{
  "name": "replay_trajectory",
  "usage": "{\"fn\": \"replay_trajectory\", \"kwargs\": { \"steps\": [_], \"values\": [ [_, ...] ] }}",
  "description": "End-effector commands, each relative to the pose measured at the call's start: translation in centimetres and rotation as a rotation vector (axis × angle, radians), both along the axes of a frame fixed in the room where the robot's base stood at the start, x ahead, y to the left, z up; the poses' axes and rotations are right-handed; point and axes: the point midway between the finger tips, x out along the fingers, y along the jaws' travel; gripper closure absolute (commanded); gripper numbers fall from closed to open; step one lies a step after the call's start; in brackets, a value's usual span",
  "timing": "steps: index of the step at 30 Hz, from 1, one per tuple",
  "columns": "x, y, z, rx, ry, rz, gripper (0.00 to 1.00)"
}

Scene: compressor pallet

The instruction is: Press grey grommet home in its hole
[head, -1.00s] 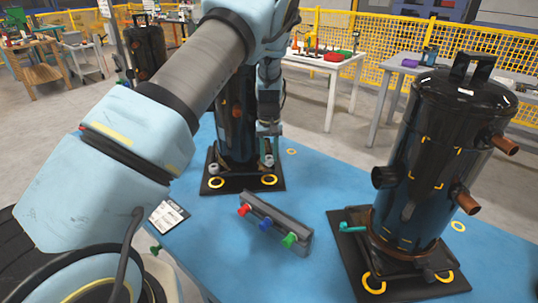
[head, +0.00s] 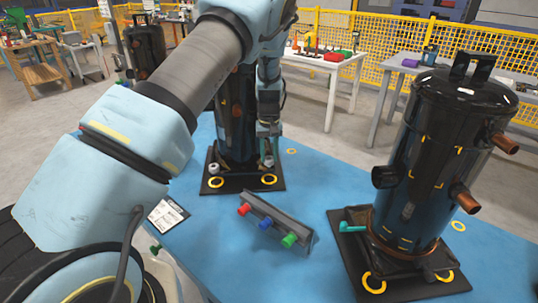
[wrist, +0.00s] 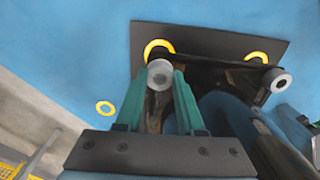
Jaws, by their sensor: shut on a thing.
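My gripper (wrist: 160,78) is shut on a grey grommet (wrist: 160,70), a pale ring with a dark centre between the teal fingertips in the wrist view. In the head view my gripper (head: 268,140) is low at the right front of the far black compressor (head: 237,125), with the grommet (head: 268,161) at its tips. The grommet is at a foot of this compressor, close to a yellow ring on the black base plate (head: 240,184). The hole is hidden, so I cannot tell how deep the grommet sits. A second grey grommet (head: 213,168) is at the left front foot; it also shows in the wrist view (wrist: 278,81).
A grey rack with red, blue and green knobs (head: 275,219) lies on the blue pallet top (head: 320,180). A second black compressor (head: 435,150) with copper stubs stands at the right. A printed card (head: 168,216) lies at the left.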

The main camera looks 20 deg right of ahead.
Motion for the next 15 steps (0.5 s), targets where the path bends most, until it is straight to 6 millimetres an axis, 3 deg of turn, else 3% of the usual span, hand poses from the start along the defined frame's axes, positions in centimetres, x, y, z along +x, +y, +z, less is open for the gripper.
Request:
{"fn": "replay_trajectory", "kwargs": {
  "steps": [15],
  "values": [
    [0.0,0.0,-1.3,0.000,0.000,0.000,1.00]
  ]
}}
